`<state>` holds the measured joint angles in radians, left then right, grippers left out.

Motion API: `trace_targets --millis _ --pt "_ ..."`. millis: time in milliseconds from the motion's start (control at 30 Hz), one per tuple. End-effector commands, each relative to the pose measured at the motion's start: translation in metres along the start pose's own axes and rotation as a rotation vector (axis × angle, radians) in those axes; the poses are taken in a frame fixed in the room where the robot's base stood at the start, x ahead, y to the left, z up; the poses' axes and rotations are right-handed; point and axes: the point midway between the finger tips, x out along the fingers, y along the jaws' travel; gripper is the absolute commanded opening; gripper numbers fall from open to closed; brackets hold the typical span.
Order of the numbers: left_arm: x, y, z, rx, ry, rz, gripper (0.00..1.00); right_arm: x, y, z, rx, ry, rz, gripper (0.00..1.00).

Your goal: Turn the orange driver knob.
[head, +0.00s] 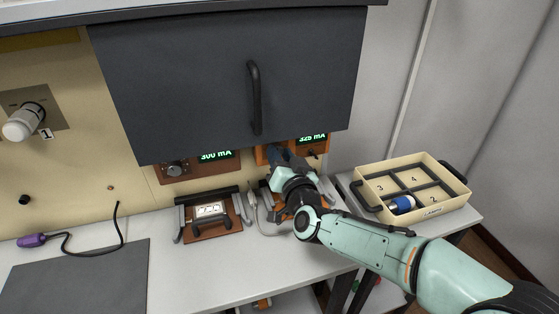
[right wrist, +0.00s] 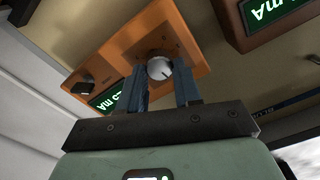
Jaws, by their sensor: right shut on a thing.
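The orange driver (head: 325,147) is on the wall panel under the dark cabinet door, with a green display that seems to read 325 mA. It also shows in the right wrist view (right wrist: 190,45). Its round silvery knob (right wrist: 160,68) has a dark pointer mark and sits between the two blue fingers of my right gripper (right wrist: 160,82). The gripper is shut on the knob. In the head view my right gripper (head: 274,153) reaches up to the driver from the lower right and hides the knob. My left gripper is not in view.
A cream divided tray (head: 373,170) holding a blue and white item (head: 402,204) is at the right. The dark cabinet door (head: 190,80) hangs above. A dark mat (head: 80,280) lies front left.

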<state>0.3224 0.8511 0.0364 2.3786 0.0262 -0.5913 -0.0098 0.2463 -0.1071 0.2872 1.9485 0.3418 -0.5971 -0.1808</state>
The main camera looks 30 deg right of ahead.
Motion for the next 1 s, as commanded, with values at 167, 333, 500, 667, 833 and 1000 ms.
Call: trace_targets --millis 167,333,500,667,833,1000 --pt "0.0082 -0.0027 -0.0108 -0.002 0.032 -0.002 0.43 0.0000 0.0005 0.0016 0.080 -0.002 0.000 0.03" --pt "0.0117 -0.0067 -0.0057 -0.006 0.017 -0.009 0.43 0.0000 0.0006 0.0011 0.121 -0.002 0.000 0.03" --pt "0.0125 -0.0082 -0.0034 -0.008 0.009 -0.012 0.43 -0.0001 0.0005 0.0008 0.134 -0.002 0.001 0.03" --pt "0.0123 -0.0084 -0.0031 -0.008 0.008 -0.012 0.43 -0.0001 0.0005 0.0007 0.134 -0.002 0.001 0.03" --pt "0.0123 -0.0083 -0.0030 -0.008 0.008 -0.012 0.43 -0.0002 0.0004 0.0007 0.134 -0.003 0.001 0.43" --pt "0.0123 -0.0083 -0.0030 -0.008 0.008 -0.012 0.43 -0.0001 0.0004 0.0005 0.133 -0.002 0.000 0.59"
